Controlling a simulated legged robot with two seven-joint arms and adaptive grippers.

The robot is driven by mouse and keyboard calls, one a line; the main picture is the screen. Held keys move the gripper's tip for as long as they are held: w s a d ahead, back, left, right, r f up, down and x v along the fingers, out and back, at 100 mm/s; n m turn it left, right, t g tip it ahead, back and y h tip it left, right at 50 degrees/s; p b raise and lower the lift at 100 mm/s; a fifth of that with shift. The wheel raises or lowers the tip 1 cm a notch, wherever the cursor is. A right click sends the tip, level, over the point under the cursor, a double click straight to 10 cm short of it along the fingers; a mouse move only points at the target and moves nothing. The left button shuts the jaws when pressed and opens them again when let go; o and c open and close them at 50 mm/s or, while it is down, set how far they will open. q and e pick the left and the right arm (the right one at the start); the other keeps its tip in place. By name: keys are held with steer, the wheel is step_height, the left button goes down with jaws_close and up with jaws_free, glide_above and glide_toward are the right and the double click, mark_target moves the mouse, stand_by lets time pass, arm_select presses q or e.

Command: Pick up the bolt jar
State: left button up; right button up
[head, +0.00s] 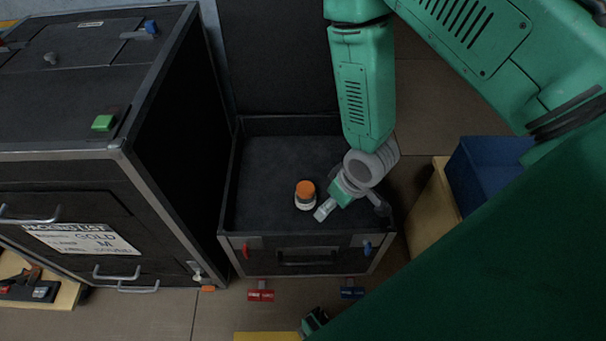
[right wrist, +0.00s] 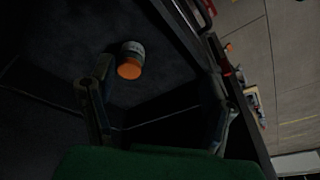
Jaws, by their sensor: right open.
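The bolt jar (head: 305,202), a small pale jar with an orange lid, stands upright on the floor of an open black case (head: 262,165). My right gripper (head: 350,210) reaches down into the case just right of the jar, with its fingers spread and nothing between them. In the right wrist view the jar (right wrist: 132,52) lies beyond the open right gripper (right wrist: 160,75), close to the left finger's tip. Whether that finger touches it I cannot tell.
A large black cabinet (head: 150,140) with a green button (head: 103,122) stands left of the case. A blue bin (head: 485,170) is to the right. The case's front wall has red and blue latches (head: 367,247). The case floor left of the jar is clear.

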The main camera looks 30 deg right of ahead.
steer(key=n+t+b, duration=0.1)
steer(key=b, duration=0.5)
glide_toward(306, 188)
step_height(306, 188, up, 3)
steer(key=s, duration=0.2)
steer(key=x, duration=0.3)
steer(key=b+x, duration=0.1)
steer(key=x, duration=0.1)
steer(key=w+b+x, duration=0.1)
steer(key=x, duration=0.2)
steer(key=shift+w+f, duration=0.1)
steer(key=shift+f, duration=0.1)
steer(key=b+x, duration=0.2)
steer(key=x, duration=0.2)
steer(key=shift+d+f+b, duration=0.1)
steer(key=shift+f+b, duration=0.15)
steer(key=shift+b, duration=0.15)
steer(key=shift+w+f, duration=0.15)
steer(key=shift+f, duration=0.2)
steer(key=shift+r, duration=0.1)
steer(key=c, duration=1.5)
